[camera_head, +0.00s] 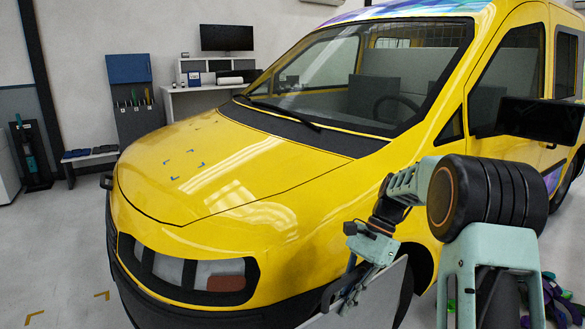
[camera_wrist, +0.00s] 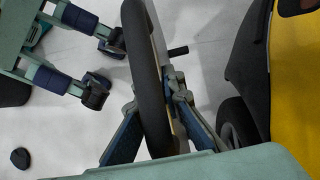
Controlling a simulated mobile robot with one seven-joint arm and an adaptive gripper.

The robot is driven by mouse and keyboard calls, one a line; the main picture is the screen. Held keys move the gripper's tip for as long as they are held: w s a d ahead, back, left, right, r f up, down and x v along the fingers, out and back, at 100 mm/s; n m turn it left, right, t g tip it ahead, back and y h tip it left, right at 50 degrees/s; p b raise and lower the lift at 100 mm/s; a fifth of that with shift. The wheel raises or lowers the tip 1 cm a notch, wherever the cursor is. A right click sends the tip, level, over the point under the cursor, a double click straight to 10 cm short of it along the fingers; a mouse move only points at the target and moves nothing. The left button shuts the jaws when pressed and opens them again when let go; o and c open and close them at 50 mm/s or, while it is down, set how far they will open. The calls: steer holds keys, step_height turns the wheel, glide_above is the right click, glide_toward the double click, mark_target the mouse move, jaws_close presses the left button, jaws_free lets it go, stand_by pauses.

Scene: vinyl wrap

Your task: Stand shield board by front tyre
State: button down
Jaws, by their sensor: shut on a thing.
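The shield board (camera_head: 378,302) is a flat grey panel at the bottom centre of the head view, tilted and partly cut off by the frame. My gripper (camera_head: 350,288) is shut on its edge. In the wrist view the board (camera_wrist: 150,75) runs between the fingers of my gripper (camera_wrist: 160,125), its thick dark edge towards the camera. The front tyre (camera_wrist: 232,122) shows in the wrist view to the right of the board, with a gap of floor between them. In the head view the board and my arm largely hide the wheel area.
The yellow van (camera_head: 230,180) fills the middle, with its front bumper (camera_head: 200,310) close to the board. Its black mirror (camera_head: 540,120) sits near my arm. A colourful heap (camera_head: 560,300) lies at lower right. Grey floor (camera_head: 60,250) is open at left, with yellow corner marks.

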steer(key=s+a+f+m+t+y, duration=0.1)
steer(key=s+a+f+m, duration=0.1)
steer(key=s+a+f, duration=0.6)
steer(key=s+a+f+m+t, duration=0.1)
steer(key=s+a+f, duration=0.2)
steer(key=s+a, duration=0.55)
steer(key=w+d+r+n+g, duration=0.1)
steer(key=w+d+r, duration=0.15)
steer(key=w, duration=0.35)
steer(key=w+d+r+n, duration=0.1)
steer(key=w+d+r, duration=0.15)
steer(key=w, duration=0.35)
steer(key=w+d+r, duration=0.2)
steer(key=d+r, duration=0.1)
steer(key=d, duration=0.3)
steer(key=w+d+r+n+g+h, duration=0.1)
steer(key=w+d+r, duration=0.2)
steer(key=d, duration=0.4)
steer(key=shift+d+r, duration=0.25)
steer(key=shift+r, duration=0.3)
steer(key=shift+s+a, duration=0.1)
steer(key=shift+a, duration=0.05)
